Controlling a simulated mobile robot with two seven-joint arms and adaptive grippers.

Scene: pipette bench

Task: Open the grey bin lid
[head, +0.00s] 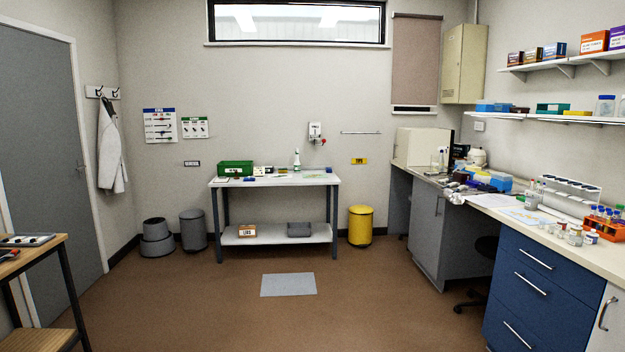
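A grey cylindrical bin (194,234) stands on the floor by the back wall, left of the white table. Its top (192,214) looks covered by a grey lid that appears shut, though it is small at this distance. A lower grey stepped round object (156,240), like a step stool, stands just left of it. Neither of my grippers is in view.
A white table (275,181) with a lower shelf stands right of the bin. A yellow bin (361,227) is beyond it. A grey mat (288,285) lies on open brown floor (215,310). A wooden bench (30,255) is at left, blue drawers (540,290) at right.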

